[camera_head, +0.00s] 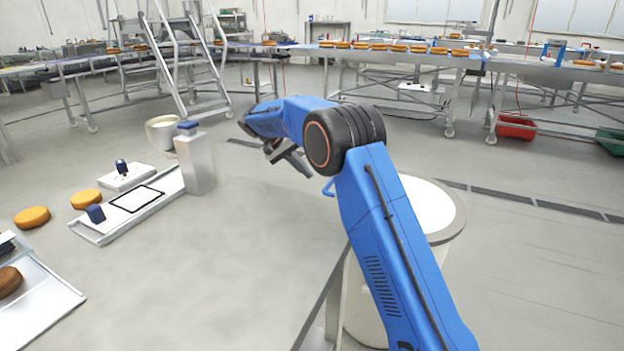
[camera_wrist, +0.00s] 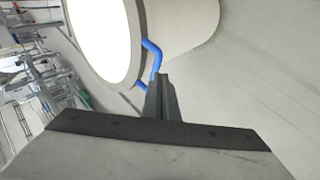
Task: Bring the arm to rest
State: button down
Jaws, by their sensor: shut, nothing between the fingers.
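My blue arm reaches up from the lower right in the head view and bends over at a black joint. My gripper (camera_head: 290,157) hangs at its far end, above the floor and to the left of a large round tub. In the wrist view my gripper (camera_wrist: 162,82) is shut, with its fingers together and nothing between them. The tub (camera_head: 455,215) has a white top and a blue handle (camera_head: 328,188). In the wrist view the handle (camera_wrist: 152,50) shows just beyond the fingertips; whether they touch it I cannot tell.
At left are a white tray (camera_head: 95,231), orange rounds (camera_head: 32,217), a grey post (camera_head: 196,165) and a pale bucket (camera_head: 160,133). A second tray (camera_head: 40,315) holds a brown round. Conveyors with rounds (camera_head: 400,48) and a step ladder (camera_head: 178,60) stand behind. The middle floor is clear.

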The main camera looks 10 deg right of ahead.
jog(key=s+d+r+n+t+y, duration=0.15)
jog(key=s+d+r, duration=0.3)
jog(key=s, duration=0.45)
jog(key=s+d+r+y, duration=0.2)
jog(key=s+d+r, duration=0.25)
jog(key=s, duration=0.45)
jog(key=s+d+r+n+y, duration=0.1)
jog(key=s+d+r, duration=0.35)
jog(key=s, duration=0.55)
jog(key=s+f+t+y, duration=0.1)
jog(key=s+f, duration=0.2)
jog(key=s, duration=0.7)
jog(key=s+d+f+n+t+y, duration=0.1)
jog(key=s+f, duration=0.2)
jog(key=s, duration=0.7)
jog(key=s+d+f+t+y, duration=0.1)
jog(key=s+f+t, duration=0.1)
jog(key=s, duration=0.8)
jog(key=shift+s+f+n+y, duration=0.15)
jog(key=shift+f+n+y, duration=0.2)
jog(key=shift+f, duration=0.4)
jog(key=shift+d, duration=0.1)
